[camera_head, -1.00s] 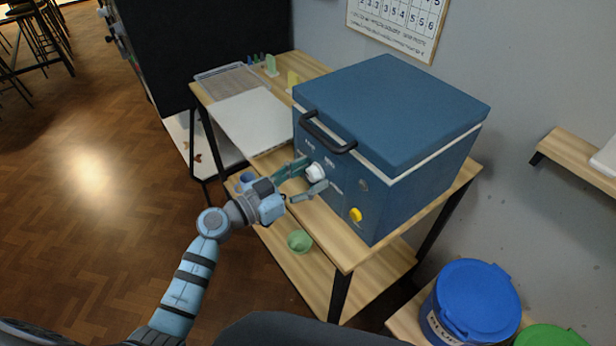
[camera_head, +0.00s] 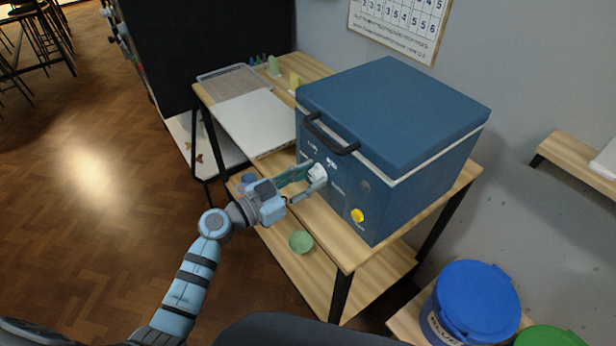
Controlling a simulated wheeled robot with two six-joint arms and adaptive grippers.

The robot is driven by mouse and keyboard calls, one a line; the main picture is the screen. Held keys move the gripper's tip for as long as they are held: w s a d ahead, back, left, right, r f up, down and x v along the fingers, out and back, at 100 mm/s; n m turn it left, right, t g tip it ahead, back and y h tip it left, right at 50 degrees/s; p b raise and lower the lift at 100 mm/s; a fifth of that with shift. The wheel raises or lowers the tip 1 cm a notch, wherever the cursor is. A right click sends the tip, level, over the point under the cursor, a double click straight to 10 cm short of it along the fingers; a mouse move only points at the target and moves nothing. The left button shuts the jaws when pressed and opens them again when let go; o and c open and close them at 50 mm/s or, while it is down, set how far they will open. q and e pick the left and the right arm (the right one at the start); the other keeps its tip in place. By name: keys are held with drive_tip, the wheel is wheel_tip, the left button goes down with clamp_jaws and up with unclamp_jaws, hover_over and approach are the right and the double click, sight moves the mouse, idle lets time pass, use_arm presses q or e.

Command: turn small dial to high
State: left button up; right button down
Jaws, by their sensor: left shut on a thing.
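The small white dial (camera_head: 318,173) sits on the front panel of the blue kiln box (camera_head: 398,105), below its black handle (camera_head: 329,137). Small printed labels surround the dial but are too small to read, so its setting cannot be told. My left gripper (camera_head: 315,178) reaches in from the left, with one finger on either side of the dial, shut on it. The fingers partly hide the dial. A yellow knob (camera_head: 357,215) is lower right on the same panel. My right gripper is not in view.
The kiln stands on a wooden table (camera_head: 315,222) with a white board (camera_head: 257,122) to its left. A green bowl (camera_head: 300,242) rests on the lower shelf. A blue bucket (camera_head: 472,297) stands at the lower right. Floor at left is open.

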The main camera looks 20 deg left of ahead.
use_arm(q)
drive_tip(key=m+p, duration=0.2)
drive_tip(key=m, duration=0.1)
drive_tip(key=shift+r+m, duration=0.3)
drive_tip(key=m+p, duration=0.1)
drive_tip(key=m, duration=0.2)
drive_tip(key=shift+m, duration=0.3)
drive_tip(key=m+p, duration=0.1)
drive_tip(key=m, duration=0.3)
drive_tip(key=shift+w+m, duration=0.1)
drive_tip(key=shift+m, duration=0.2)
drive_tip(key=m, duration=0.4)
drive_tip(key=shift+m, duration=0.3)
drive_tip(key=m+b, duration=0.1)
drive_tip(key=m, duration=0.3)
drive_tip(key=m+b, duration=0.2)
drive_tip(key=m, duration=0.3)
drive_tip(key=m+b, duration=0.2)
drive_tip(key=m, duration=0.3)
drive_tip(key=shift+f+b, duration=0.1)
drive_tip(key=shift+b, duration=0.3)
drive_tip(key=shift+m+b, duration=1.2)
drive_tip(key=shift+m, duration=1.3)
